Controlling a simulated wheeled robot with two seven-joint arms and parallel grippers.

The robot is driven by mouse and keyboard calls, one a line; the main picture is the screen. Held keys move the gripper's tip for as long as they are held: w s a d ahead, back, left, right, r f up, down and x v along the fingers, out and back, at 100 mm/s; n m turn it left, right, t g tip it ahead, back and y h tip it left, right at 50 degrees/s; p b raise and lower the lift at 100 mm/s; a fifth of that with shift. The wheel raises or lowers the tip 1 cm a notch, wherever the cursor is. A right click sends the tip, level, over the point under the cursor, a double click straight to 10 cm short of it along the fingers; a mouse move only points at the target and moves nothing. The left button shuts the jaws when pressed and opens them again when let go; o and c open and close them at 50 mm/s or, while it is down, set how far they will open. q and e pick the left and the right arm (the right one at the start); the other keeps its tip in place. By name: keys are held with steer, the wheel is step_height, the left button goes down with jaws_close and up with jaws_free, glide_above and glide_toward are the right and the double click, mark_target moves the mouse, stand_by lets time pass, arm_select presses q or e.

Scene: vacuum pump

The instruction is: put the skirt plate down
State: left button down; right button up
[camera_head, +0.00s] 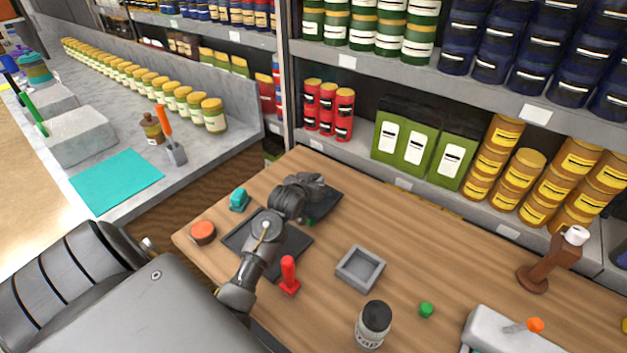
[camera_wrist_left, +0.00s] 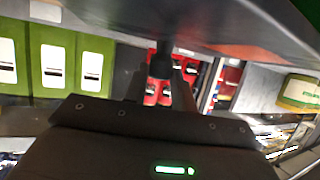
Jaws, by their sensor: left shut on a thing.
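My left gripper (camera_head: 316,190) is over the wooden table near its back edge, at the end of my dark arm. It is shut on a dark post that joins a flat dark plate, which I take for the skirt plate (camera_head: 328,205). In the left wrist view the plate (camera_wrist_left: 205,28) spans the top of the picture, close to the fingers (camera_wrist_left: 160,88). Some green shows beside the plate; I cannot tell whether it belongs to it. Whether the plate touches the table is hidden. My right gripper is not in view.
A dark square mat (camera_head: 287,252) lies partly under my arm. Around it are a teal part (camera_head: 239,199), an orange-topped puck (camera_head: 203,232) and a red-handled tool (camera_head: 289,275). A grey tray (camera_head: 360,267) and a dark-lidded jar (camera_head: 373,325) stand to the right. Stocked shelves (camera_head: 365,160) rise behind.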

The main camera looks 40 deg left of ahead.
arm_select(q)
steer(key=c, duration=1.6)
jaws_free()
steer(key=shift+f, duration=0.15)
steer(key=o, duration=0.5)
steer(key=shift+c, duration=0.2)
steer(key=shift+s+r, duration=0.1)
steer(key=shift+r, duration=0.1)
steer(key=shift+s+d, duration=0.15)
steer(key=shift+s, duration=0.2)
steer(key=b+v, duration=0.1)
steer(key=v, duration=1)
steer(key=shift+r, duration=0.2)
